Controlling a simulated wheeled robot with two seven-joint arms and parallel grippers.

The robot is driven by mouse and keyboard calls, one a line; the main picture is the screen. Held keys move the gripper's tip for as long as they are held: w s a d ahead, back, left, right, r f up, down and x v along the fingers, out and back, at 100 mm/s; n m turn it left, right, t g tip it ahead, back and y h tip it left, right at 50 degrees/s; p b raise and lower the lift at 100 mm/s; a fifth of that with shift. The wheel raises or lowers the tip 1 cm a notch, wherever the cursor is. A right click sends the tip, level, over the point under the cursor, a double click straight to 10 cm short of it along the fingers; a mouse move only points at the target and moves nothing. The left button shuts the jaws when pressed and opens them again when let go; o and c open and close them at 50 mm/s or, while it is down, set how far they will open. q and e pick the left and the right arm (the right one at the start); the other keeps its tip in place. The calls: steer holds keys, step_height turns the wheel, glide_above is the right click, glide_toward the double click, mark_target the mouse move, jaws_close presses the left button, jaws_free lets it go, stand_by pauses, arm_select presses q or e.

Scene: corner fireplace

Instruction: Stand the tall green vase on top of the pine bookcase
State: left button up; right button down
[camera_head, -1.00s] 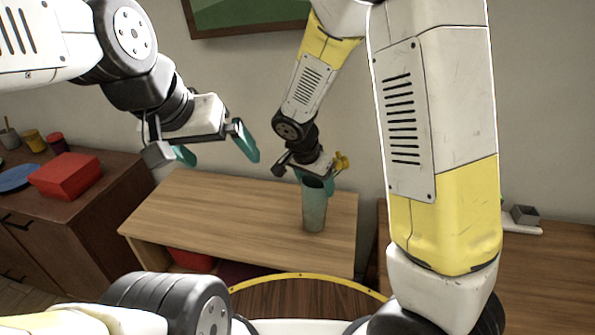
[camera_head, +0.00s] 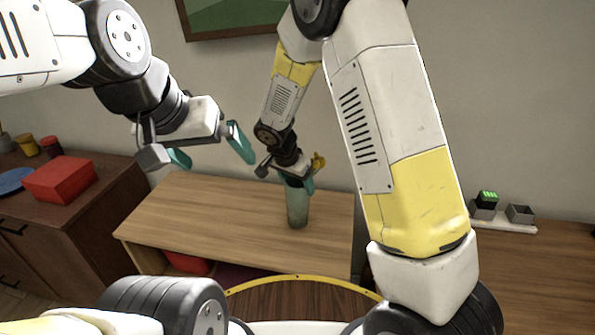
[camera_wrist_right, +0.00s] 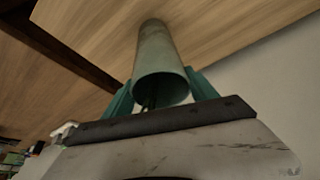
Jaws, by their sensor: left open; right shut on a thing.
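The tall green vase (camera_head: 297,210) is upright at the pine bookcase (camera_head: 215,215), over the right part of its top. My right gripper (camera_head: 298,181) is shut on the vase near its upper end. In the right wrist view the vase (camera_wrist_right: 158,55) sits between the teal fingers, its open mouth towards the camera. The vase's foot meets the wood in the picture; I cannot tell whether it touches or hangs just above. My left gripper (camera_head: 210,152) is open and empty, above the bookcase's left end.
A dark cabinet (camera_head: 75,215) at left bears a red box (camera_head: 60,178), a blue plate (camera_head: 14,181) and small pots. At right, a wooden surface holds a white tray (camera_head: 505,225) with small dark cubes. A framed picture (camera_head: 235,18) hangs behind. The bookcase top left of the vase is clear.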

steer(key=shift+c, duration=1.3)
jaws_free()
steer(key=shift+f, duration=0.1)
steer(key=v, duration=1.1)
steer(key=s+d+r+n+y, duration=0.3)
steer(key=s+d+r, duration=0.6)
steer(key=d+r, duration=0.2)
steer(key=s+d+r+n+t+y, duration=0.1)
steer(key=s+d+r+n, duration=0.1)
steer(key=s, duration=0.3)
steer(key=s+d+r+n+t, duration=0.1)
steer(key=s+d+r+n, duration=0.1)
steer(key=s, duration=0.4)
steer(key=shift+s+d+y, duration=0.3)
steer(key=shift+d+y, duration=0.1)
steer(key=shift+d, duration=0.4)
steer(key=shift+r, duration=0.1)
